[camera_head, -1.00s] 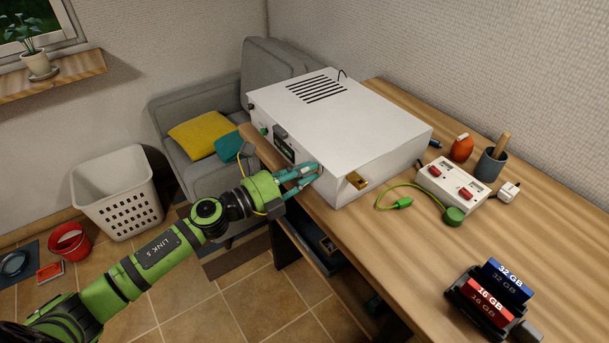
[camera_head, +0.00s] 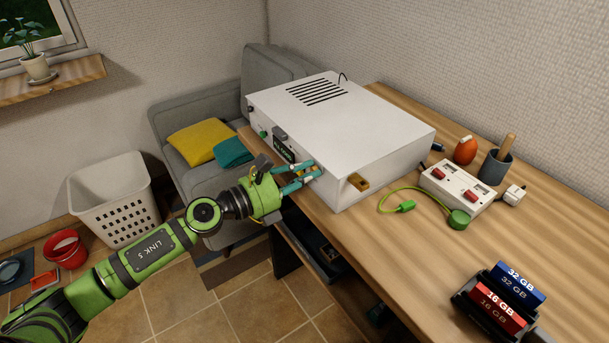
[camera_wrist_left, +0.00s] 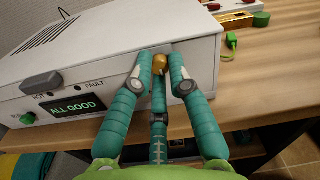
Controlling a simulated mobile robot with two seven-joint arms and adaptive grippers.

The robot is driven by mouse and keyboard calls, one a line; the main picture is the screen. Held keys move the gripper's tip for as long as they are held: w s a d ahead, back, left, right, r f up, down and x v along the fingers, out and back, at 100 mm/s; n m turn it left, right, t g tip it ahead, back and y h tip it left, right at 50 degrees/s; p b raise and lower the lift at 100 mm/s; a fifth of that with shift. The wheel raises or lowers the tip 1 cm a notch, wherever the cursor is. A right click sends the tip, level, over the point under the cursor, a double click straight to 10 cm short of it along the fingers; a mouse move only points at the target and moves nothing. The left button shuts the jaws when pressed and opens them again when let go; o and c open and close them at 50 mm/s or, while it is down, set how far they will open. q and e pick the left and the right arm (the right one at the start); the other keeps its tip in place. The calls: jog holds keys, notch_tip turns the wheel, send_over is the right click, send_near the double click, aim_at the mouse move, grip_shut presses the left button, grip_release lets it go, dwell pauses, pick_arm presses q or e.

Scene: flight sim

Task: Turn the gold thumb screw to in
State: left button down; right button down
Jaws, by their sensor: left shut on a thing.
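The gold thumb screw (camera_wrist_left: 160,63) is on the front face of the white box (camera_head: 345,125), near its right end. In the wrist view it sits between the fingertips of my left gripper (camera_wrist_left: 160,60). The left gripper (camera_head: 312,170) is shut on the screw, its teal fingers reaching the box front from the left in the head view. There the fingers largely hide the screw. The box's screen (camera_wrist_left: 75,107) reads "ALL GOOD". How far in the screw sits cannot be told. My right gripper is not in view.
A green cable (camera_head: 405,206), a white switch box (camera_head: 455,187), an orange object (camera_head: 465,150) and a cartridge holder (camera_head: 490,310) are on the wooden table (camera_head: 400,270). Tiled floor lies in front.

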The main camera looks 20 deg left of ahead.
pick_arm(q)
jog(key=shift+m, duration=0.7)
jog(key=shift+f, duration=0.1)
jog(key=c, duration=1.2)
grip_release()
jog(key=shift+a, duration=0.1)
jog(key=v, duration=1.2)
